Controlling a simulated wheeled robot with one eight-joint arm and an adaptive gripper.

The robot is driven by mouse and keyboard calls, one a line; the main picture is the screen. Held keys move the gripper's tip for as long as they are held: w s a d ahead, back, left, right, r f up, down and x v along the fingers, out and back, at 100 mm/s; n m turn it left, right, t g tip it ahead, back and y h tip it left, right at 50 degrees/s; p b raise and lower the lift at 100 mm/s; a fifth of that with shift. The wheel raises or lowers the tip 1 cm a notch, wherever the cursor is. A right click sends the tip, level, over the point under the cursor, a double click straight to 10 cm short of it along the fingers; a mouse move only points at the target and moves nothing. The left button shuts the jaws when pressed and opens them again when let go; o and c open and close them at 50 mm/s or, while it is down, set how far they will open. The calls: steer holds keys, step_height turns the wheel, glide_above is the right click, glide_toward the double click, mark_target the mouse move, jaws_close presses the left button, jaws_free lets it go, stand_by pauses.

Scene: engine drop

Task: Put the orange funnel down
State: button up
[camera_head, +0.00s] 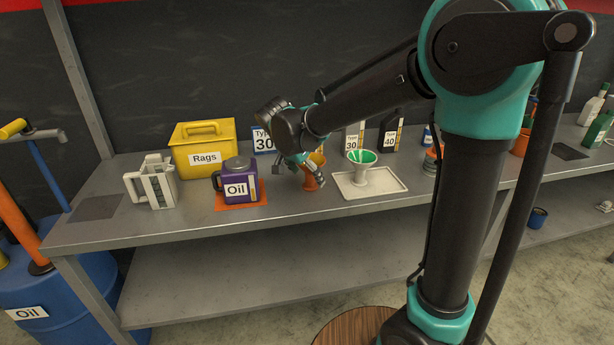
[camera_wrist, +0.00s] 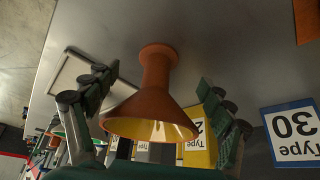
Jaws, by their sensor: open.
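The orange funnel (camera_head: 311,184) stands upright on the grey workbench, wide mouth up and narrow end down, between the orange mat and the pale tray. In the wrist view, which is upside down, the funnel (camera_wrist: 156,88) lies between the two fingers of my gripper (camera_wrist: 158,78). The fingers are spread, with a gap on both sides of the funnel's neck. In the head view my gripper (camera_head: 309,170) is low around the funnel and hides part of it. The narrow end appears to rest on the bench surface.
A purple oil jug (camera_head: 237,181) stands on an orange mat (camera_head: 226,207) to the left. A pale tray (camera_head: 386,185) holds a green-and-white funnel (camera_head: 361,170) at right. A yellow rags box (camera_head: 204,150) and type 30 and 40 containers stand behind. The bench's front strip is clear.

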steer(key=v, duration=1.1)
steer(key=shift+s+r, duration=0.15)
steer(key=shift+r, duration=0.2)
steer(key=shift+a, duration=0.15)
